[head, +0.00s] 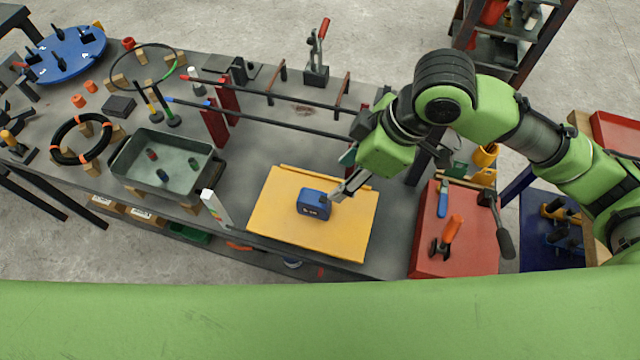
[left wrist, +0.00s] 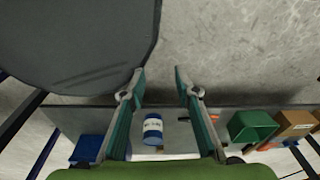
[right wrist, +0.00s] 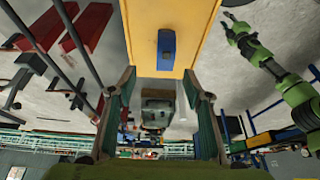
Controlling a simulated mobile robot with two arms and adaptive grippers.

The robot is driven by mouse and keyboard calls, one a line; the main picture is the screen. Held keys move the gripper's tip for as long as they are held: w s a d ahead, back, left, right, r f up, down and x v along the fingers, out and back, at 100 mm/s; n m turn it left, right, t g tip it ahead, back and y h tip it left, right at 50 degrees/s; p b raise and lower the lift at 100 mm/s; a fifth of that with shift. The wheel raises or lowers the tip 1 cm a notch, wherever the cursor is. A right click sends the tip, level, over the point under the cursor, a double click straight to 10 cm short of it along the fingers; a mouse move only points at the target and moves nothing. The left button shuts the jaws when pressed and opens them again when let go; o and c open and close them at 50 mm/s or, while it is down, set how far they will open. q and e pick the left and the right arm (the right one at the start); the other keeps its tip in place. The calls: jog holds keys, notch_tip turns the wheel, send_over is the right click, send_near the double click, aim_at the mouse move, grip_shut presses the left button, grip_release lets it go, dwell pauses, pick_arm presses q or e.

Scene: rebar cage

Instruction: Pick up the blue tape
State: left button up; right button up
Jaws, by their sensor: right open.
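The blue tape (head: 314,204), a small blue block-like tape measure, rests on the yellow board (head: 272,222) on the grey bench. It also shows in the right wrist view (right wrist: 166,50), ahead of and between the spread fingers. My right gripper (head: 340,192) is beside the tape's right side in the head view; whether it touches cannot be told. In the right wrist view its fingers (right wrist: 160,82) are open with nothing held. My left gripper (left wrist: 159,72) is open and empty in its wrist view, and is not seen in the head view.
A red box with tools (head: 425,250) stands right of the board. A white upright block (head: 216,208) and a grey-green tray (head: 160,187) stand left. Horizontal rods (head: 260,115) on red stands lie behind. A blue-and-white can (left wrist: 153,130) shows in the left wrist view.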

aim_at(317, 198)
jog(key=a+f, duration=0.2)
jog(key=f, duration=0.1)
jog(key=a+f, duration=0.1)
jog(key=f, duration=0.1)
jog(key=shift+s+f, duration=0.25)
jog(key=shift+s, duration=0.1)
jog(key=p+x, duration=0.1)
jog(key=x, duration=0.1)
jog(key=shift+w+a+f, duration=0.2)
jog(key=shift+a+f, duration=0.1)
jog(key=p+x, duration=0.1)
jog(key=x, duration=0.2)
jog(key=shift+w+a+f, duration=0.15)
jog(key=shift+a+f, duration=0.05)
jog(key=shift+a, duration=0.05)
jog(key=shift+f, duration=0.2)
jog(key=c, duration=1.1)
grip_shut()
pick_arm(q)
jog(key=shift+g, duration=0.3)
jog(key=s, duration=0.1)
jog(key=s+r, duration=0.1)
jog(key=s, duration=0.1)
jog(key=s+a, duration=0.1)
jog(key=s, duration=0.1)
jog(key=shift+r, duration=0.4)
pick_arm(e)
jog(key=shift+r, duration=0.1)
